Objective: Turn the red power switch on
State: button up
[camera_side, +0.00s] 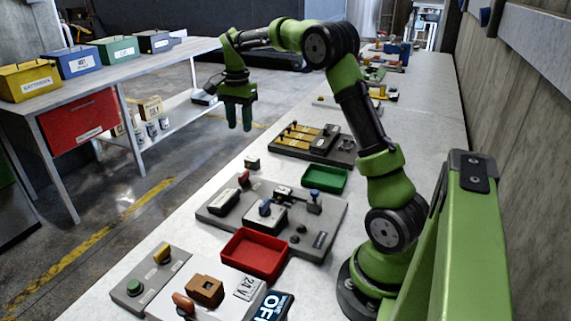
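A red-orange switch handle (183,302) sits at the bottom of the view on a grey panel, beside a brown block (205,290). A dark display (270,305) near it reads "OFF", partly cut by the frame edge.
On the bench are a red tray (254,256), a green tray (324,178), a green button (134,287), a yellow switch (162,253) and a board with yellow parts (303,138). A side table with coloured boxes (72,62) stands left, across an aisle.

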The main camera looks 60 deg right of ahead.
aim_at(244, 173)
notch_tip(244, 173, down, 16)
jog(key=shift+f, duration=0.1)
dwell(0.5)
grip_shut()
